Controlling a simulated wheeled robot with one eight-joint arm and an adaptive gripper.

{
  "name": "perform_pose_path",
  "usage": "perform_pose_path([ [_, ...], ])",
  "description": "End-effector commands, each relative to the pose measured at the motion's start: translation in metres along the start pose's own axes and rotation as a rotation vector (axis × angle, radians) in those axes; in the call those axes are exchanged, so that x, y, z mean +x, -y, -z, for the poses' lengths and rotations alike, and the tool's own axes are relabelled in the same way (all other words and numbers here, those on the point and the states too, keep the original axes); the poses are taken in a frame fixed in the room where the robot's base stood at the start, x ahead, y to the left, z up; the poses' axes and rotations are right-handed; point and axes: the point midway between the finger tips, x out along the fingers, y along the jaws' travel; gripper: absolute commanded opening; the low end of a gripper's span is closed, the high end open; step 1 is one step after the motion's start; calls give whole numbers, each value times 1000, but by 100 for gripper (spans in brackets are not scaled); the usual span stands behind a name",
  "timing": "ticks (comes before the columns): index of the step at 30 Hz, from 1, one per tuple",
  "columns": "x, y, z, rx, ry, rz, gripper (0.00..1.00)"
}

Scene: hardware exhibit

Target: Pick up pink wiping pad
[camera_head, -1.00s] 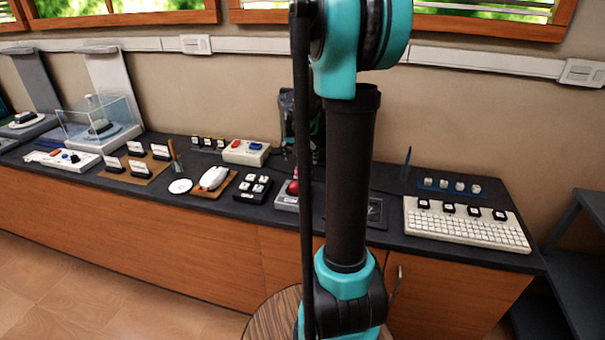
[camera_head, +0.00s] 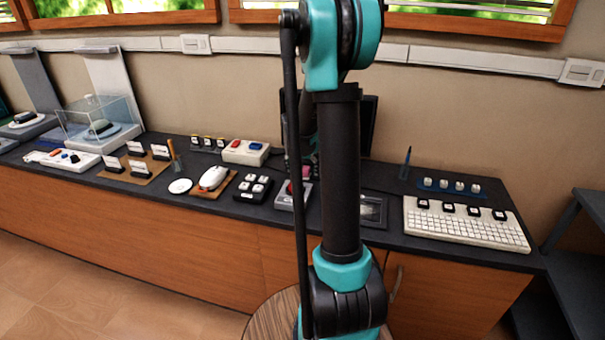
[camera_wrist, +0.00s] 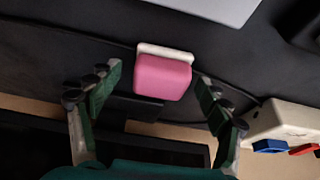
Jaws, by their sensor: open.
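The pink wiping pad (camera_wrist: 162,77) with a white edge lies on the dark counter in the wrist view, centred between my fingers and a little beyond their tips. A small pink patch of the pad (camera_head: 306,172) shows in the head view beside my arm. My gripper (camera_wrist: 156,92) is open and empty, one finger on each side of the pad's near part. I cannot tell whether either finger touches it. In the head view my gripper is mostly hidden behind my arm.
A white box with red and blue buttons (camera_wrist: 285,125) stands right of my gripper in the wrist view. In the head view, a dark screen (camera_head: 368,125) stands behind my arm. A white keyboard (camera_head: 465,225) is to the right, a joystick box (camera_head: 293,195) in front.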

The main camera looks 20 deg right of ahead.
Motion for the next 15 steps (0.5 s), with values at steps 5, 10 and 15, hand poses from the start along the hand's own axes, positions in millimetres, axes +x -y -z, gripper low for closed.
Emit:
perform_pose_path([
  [5, 0, 0, 0, 0, 0, 0, 64],
  [10, 0, 0, 0, 0, 0, 0, 43],
  [15, 0, 0, 0, 0, 0, 0, 31],
])
